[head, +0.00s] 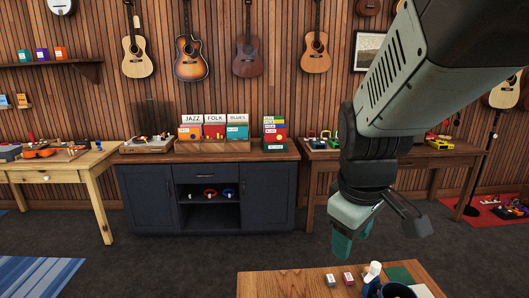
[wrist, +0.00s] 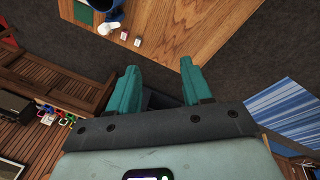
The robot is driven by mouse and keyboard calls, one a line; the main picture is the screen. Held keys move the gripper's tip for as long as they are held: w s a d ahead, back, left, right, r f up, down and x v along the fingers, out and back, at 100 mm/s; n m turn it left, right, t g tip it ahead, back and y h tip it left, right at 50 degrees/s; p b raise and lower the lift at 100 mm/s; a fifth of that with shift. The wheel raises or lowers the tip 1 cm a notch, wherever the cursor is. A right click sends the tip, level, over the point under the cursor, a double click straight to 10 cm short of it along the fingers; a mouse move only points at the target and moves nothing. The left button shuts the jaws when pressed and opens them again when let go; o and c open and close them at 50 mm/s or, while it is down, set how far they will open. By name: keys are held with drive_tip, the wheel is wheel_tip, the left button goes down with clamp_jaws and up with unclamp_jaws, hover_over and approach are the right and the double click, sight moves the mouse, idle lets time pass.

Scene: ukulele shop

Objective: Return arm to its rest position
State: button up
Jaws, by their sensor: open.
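My gripper (head: 345,243) hangs at the end of my arm at the right of the head view, above and behind the far edge of a small wooden table (head: 262,282). In the wrist view my gripper (wrist: 158,80) shows two teal fingers spread apart with nothing between them. Small boxes stand on the table: a grey one (head: 330,281) and a red one (head: 348,278).
A dark blue cabinet (head: 146,201) with songbook bins on top stands against the wood wall. A wooden workbench (head: 50,167) is at left, another bench (head: 425,158) behind my arm. Guitars hang above. Grey floor (head: 180,262) lies open before the cabinet.

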drive_tip(key=s+a+r+m+t+y, duration=0.1)
drive_tip(key=s+a+r+m+y, duration=0.35)
drive_tip(key=a, duration=0.75)
drive_tip(key=s+d+r+m+t+h, duration=0.1)
drive_tip(key=s+d+r+m+h, duration=0.1)
drive_tip(key=s+d, duration=0.4)
drive_tip(key=shift+s+r+t+h, duration=0.4)
drive_tip(key=shift+s+r+h, duration=0.2)
drive_tip(key=shift+r, duration=0.3)
drive_tip(key=shift+w, duration=0.1)
